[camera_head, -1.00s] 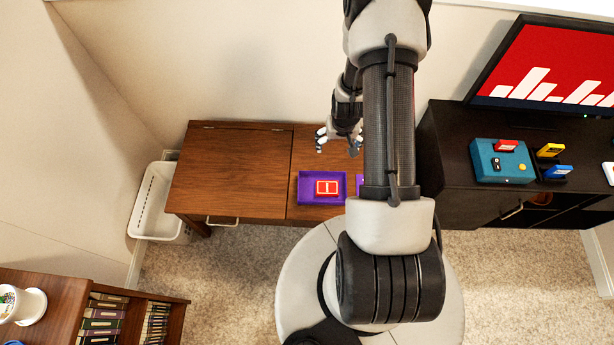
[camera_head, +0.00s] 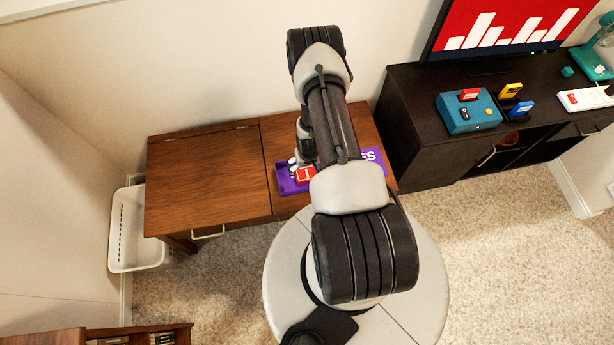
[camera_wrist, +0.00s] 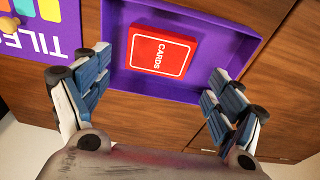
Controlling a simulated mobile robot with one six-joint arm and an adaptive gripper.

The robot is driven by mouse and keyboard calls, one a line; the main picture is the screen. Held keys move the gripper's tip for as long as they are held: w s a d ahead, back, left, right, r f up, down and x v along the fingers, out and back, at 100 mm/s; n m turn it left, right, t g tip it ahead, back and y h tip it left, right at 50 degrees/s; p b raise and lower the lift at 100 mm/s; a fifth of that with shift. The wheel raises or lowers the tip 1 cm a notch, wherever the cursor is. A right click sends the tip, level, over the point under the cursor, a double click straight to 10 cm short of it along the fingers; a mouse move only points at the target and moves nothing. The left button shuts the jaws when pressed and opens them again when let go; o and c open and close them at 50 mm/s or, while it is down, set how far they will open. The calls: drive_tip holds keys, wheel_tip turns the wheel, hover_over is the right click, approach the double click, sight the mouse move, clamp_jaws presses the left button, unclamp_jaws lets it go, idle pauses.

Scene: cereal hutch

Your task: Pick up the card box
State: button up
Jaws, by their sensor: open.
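The card box is a small red box with a white outline and the word CARDS (camera_wrist: 160,54). It lies in a shallow purple tray (camera_wrist: 225,27) in the wrist view. In the head view the card box (camera_head: 305,174) shows only in part, beside my arm. My gripper (camera_wrist: 157,95) is open and empty, its two blue-padded fingers spread to either side below the card box in the picture. I see no contact between the fingers and the card box. In the head view my arm hides most of my gripper.
The purple tray sits on a brown wooden desk (camera_head: 200,175). A purple TILES panel (camera_wrist: 55,45) lies beside it. A dark cabinet (camera_head: 410,125) with a teal box (camera_head: 468,112) and a screen stands to the right. A white bin (camera_head: 130,235) stands left.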

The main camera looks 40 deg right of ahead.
sight(307, 173)
drive_tip(key=f+b, duration=0.1)
drive_tip(key=f, duration=0.1)
drive_tip(key=f+b, duration=0.1)
drive_tip(key=f, duration=0.1)
drive_tip(key=w+f+b, duration=0.1)
drive_tip(key=f, duration=0.1)
drive_tip(key=shift+d+f, duration=0.2)
drive_tip(key=shift+d, duration=0.1)
drive_tip(key=shift+r, duration=0.1)
drive_tip(key=c, duration=0.9)
